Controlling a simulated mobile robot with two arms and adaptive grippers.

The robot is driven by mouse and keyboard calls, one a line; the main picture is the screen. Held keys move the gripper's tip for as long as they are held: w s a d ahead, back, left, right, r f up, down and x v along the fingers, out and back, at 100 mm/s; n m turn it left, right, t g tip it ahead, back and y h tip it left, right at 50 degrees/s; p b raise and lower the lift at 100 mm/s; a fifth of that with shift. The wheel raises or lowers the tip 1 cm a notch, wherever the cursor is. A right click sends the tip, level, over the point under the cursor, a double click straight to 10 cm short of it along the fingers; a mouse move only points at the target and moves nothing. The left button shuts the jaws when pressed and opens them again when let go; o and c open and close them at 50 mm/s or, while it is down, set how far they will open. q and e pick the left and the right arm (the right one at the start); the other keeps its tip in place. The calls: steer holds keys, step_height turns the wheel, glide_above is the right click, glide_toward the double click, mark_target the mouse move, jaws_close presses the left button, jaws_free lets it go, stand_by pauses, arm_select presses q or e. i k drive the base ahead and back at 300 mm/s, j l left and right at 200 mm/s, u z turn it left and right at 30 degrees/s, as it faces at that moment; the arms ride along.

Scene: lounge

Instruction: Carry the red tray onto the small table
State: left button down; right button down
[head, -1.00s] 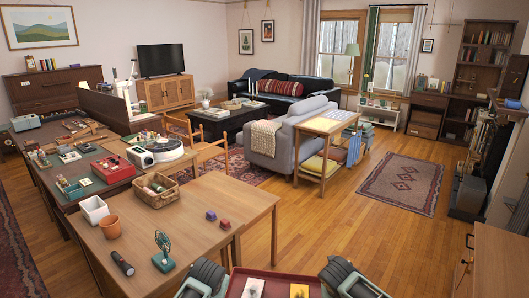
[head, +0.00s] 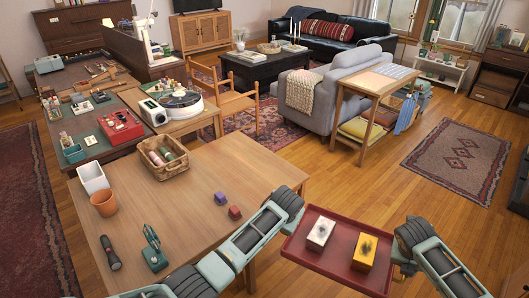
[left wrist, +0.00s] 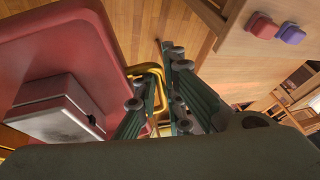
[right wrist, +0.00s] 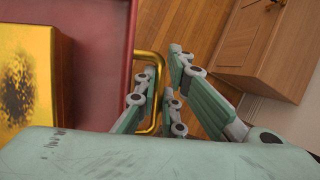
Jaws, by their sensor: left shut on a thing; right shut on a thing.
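The red tray (head: 340,249) is held in the air at the lower right of the head view, over the wooden floor. My left gripper (head: 289,228) is shut on the tray's left handle, a yellow loop in the left wrist view (left wrist: 158,85). My right gripper (head: 404,264) is shut on the right handle, which shows in the right wrist view (right wrist: 155,90). A wooden table (head: 220,165) is left of the tray. A narrower light-wood table (head: 365,83) stands farther off beside the sofa.
A grey sofa (head: 315,95) stands behind. Floor around the rug (head: 460,150) is clear.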

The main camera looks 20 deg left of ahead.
mark_target(244, 163)
steer(key=i+j+z, duration=0.1)
steer(key=i+z, duration=0.2)
steer(key=i, duration=0.8)
steer(key=i+u, duration=0.2)
steer(key=i, duration=0.35)
steer(key=i+l+u, duration=0.2)
steer(key=i, duration=0.35)
steer(key=i+u, duration=0.7)
steer(key=u, duration=1.35)
